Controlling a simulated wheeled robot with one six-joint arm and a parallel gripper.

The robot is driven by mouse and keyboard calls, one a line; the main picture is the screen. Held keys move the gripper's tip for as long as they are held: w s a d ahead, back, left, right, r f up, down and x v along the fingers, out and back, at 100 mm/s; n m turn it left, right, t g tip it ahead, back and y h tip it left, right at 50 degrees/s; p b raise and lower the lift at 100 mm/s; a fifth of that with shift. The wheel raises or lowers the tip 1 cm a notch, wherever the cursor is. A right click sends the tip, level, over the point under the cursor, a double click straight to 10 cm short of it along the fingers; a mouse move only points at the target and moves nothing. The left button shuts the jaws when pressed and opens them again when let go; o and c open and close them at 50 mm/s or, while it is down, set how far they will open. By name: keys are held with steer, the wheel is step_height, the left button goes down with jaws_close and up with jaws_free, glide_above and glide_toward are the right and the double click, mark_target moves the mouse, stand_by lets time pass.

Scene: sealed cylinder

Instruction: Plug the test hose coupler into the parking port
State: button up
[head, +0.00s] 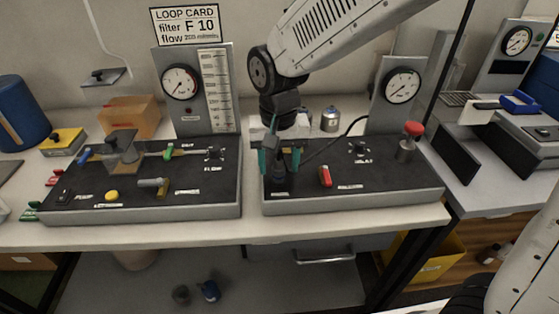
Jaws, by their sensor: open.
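My gripper (279,168) points down over the left part of the right-hand test board (315,196), its teal fingers apart. A dark upright piece, apparently the hose coupler (279,176), stands between the fingers, low at the board near a small white label. Whether the fingers touch it is too small to tell. A black hose (335,141) runs from near the gripper up to the right, towards the gauge panel (398,90). The parking port cannot be made out; the coupler and fingers may cover it.
A red lever (325,176) lies just right of my gripper. A red-knobbed valve (409,140) stands at the board's right end. The left-hand board (150,205) carries a flow tube (217,90) and several fittings. A metal canister (331,119) stands behind my gripper.

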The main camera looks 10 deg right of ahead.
step_height(320, 180, up, 8)
steer(key=shift+f, duration=0.1)
stand_by(0.5)
steer(key=shift+s+d+f+n, duration=0.15)
steer(key=shift+s+f+n, duration=0.1)
steer(key=shift+n, duration=0.15)
steer(key=s+d+r+t, duration=0.1)
steer(key=s+d+r, duration=0.2)
steer(key=s+d, duration=1.5)
steer(key=d, duration=0.2)
steer(key=shift+s+d, duration=0.4)
